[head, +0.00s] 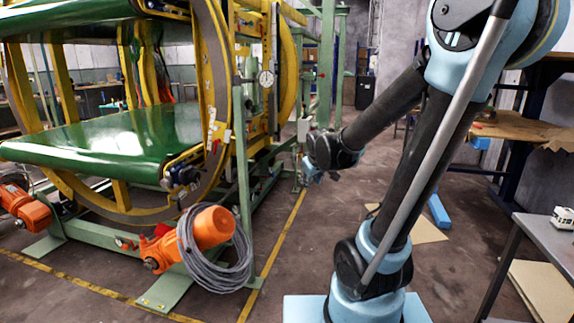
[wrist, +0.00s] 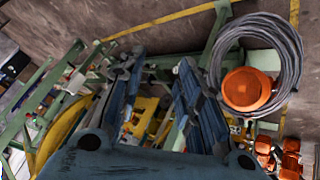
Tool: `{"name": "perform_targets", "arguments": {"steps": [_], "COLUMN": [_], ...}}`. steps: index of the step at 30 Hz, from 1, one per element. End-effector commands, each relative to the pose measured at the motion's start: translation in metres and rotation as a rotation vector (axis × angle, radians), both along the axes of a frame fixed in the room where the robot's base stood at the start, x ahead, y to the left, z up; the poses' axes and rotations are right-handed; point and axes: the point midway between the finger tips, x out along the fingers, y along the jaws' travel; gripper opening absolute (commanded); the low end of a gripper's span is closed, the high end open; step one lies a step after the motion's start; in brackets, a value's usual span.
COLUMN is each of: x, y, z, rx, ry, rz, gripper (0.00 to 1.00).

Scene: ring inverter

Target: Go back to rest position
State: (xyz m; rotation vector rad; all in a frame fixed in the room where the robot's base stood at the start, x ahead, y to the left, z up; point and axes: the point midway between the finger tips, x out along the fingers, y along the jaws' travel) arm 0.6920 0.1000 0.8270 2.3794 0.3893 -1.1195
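My gripper (head: 309,174) shows small in the head view, at the end of my dark and light blue arm. It hangs in the air in front of the green frame of the ring inverter (head: 217,100). In the wrist view the two blue-grey fingers of my gripper (wrist: 162,64) stand apart with a clear gap. Nothing is held between them; only machine parts and floor show behind. My arm is bent, its forearm reaching left and down toward the machine.
An orange motor (head: 205,230) with a coiled grey cable (head: 228,268) sits low on the machine. A yellow floor line (head: 270,262) runs beside it. A grey table (head: 545,240) and a wooden-topped bench (head: 520,127) stand at right. Flat boards lie on the floor.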

Motion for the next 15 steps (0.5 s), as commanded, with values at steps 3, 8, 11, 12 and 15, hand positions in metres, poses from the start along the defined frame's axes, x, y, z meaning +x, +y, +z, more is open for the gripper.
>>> {"name": "perform_targets", "arguments": {"steps": [3,8,11,12,15], "x": [-0.032,-0.075,-0.103,-0.114,-0.142], "y": [-0.024,-0.049,-0.063,-0.067,-0.078], "z": [-0.004,-0.012,-0.018,-0.020,-0.027], "rx": [0.019,0.048,0.067,0.075,0.094], "ry": [0.061,0.143,0.195,0.214,0.266], "rz": [-0.069,-0.158,-0.213,-0.235,-0.289], "gripper": [0.32,0.32,0.32,0.32,0.32]}}
